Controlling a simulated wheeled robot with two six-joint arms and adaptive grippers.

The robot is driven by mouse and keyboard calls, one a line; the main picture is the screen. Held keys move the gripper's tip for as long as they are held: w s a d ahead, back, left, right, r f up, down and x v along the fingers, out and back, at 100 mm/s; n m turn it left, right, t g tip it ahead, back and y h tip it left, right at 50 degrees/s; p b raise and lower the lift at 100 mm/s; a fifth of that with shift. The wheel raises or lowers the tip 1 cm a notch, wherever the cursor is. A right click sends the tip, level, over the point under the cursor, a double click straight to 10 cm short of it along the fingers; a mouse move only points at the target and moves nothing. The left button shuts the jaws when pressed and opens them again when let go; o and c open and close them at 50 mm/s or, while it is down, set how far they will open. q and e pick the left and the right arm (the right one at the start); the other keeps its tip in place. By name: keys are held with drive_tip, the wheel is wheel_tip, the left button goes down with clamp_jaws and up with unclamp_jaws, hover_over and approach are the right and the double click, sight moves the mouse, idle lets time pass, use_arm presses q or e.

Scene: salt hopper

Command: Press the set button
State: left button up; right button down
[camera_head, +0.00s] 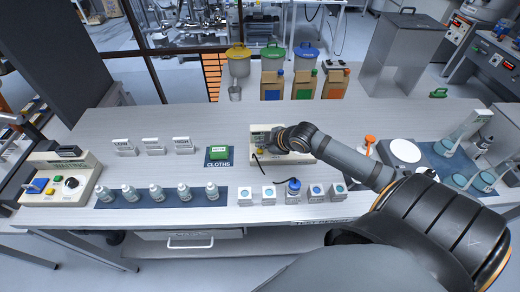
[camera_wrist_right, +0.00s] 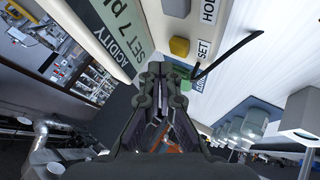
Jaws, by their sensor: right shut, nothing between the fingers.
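The acidity meter (camera_head: 256,131) stands on the table at the middle of the head view, partly hidden by my right gripper. In the right wrist view its pale face (camera_wrist_right: 150,22) shows a yellow button (camera_wrist_right: 179,46) beside the printed word SET. The word HOLD is printed further along the face. My right gripper (camera_head: 272,143) is over the meter's front. In the wrist view its fingertips (camera_wrist_right: 166,72) are together and empty, close to the yellow button. I cannot tell whether they touch the face. My left gripper is out of view.
A thin black rod (camera_wrist_right: 228,58) sticks out by the meter. Several bottles (camera_head: 184,191) and small white boxes (camera_head: 268,195) line the front. A spray bottle (camera_head: 368,146) stands right of my forearm.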

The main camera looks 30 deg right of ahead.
sight(262, 152)
drive_tip(key=shift+r+p, duration=2.05)
drive_tip(key=shift+r, duration=0.35)
drive_tip(key=shift+f, duration=0.1)
